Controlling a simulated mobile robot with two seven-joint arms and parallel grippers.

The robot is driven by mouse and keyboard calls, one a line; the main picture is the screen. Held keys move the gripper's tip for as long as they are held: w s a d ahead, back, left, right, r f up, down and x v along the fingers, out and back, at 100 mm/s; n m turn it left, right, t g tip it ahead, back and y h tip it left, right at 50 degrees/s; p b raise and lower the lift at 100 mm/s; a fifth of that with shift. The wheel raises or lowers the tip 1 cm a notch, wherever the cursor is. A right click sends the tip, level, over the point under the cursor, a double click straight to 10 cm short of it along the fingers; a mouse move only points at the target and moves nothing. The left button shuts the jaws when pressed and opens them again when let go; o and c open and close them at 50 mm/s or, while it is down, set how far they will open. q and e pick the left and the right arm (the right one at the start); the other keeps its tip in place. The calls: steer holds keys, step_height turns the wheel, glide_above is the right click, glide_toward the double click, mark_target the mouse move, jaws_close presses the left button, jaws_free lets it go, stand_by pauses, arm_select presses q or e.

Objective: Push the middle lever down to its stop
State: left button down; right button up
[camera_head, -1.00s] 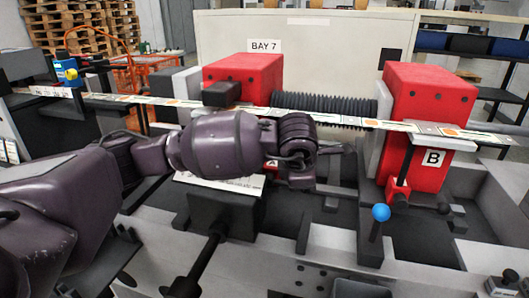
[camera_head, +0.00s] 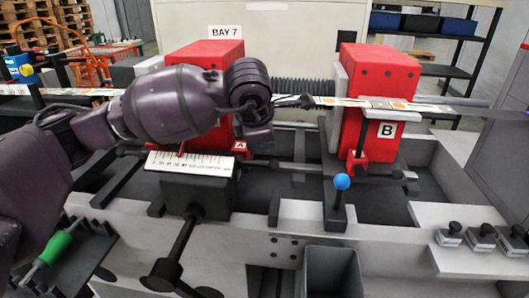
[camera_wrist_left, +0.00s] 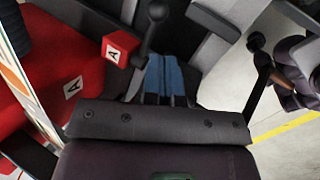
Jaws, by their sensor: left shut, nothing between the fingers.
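My left gripper (camera_head: 260,146) is shut and empty, beside the red block with the A label (camera_head: 240,146). In the left wrist view its blue-padded fingers (camera_wrist_left: 165,75) point toward a black ball-knobbed lever (camera_wrist_left: 157,12) and look apart from it; depth is hard to judge. Another black ball-knobbed lever (camera_wrist_left: 257,42) stands to the right there. In the head view a blue-knobbed lever (camera_head: 342,182) stands upright in front of the red block with the B label (camera_head: 387,129). I cannot tell which lever is the middle one. My right gripper is not in view.
A scale plate (camera_head: 190,165) lies below my left forearm. The label web (camera_head: 375,103) runs across the red blocks. A grey bin (camera_head: 331,270) stands in front. Black-knobbed blocks (camera_head: 481,235) sit at right, a green-handled tool (camera_head: 52,248) at lower left.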

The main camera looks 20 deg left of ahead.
arm_select(q)
steer(key=shift+v, duration=2.7)
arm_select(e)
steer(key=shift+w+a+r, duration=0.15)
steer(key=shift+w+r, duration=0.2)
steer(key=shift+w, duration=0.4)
arm_select(q)
steer(key=shift+d, duration=0.15)
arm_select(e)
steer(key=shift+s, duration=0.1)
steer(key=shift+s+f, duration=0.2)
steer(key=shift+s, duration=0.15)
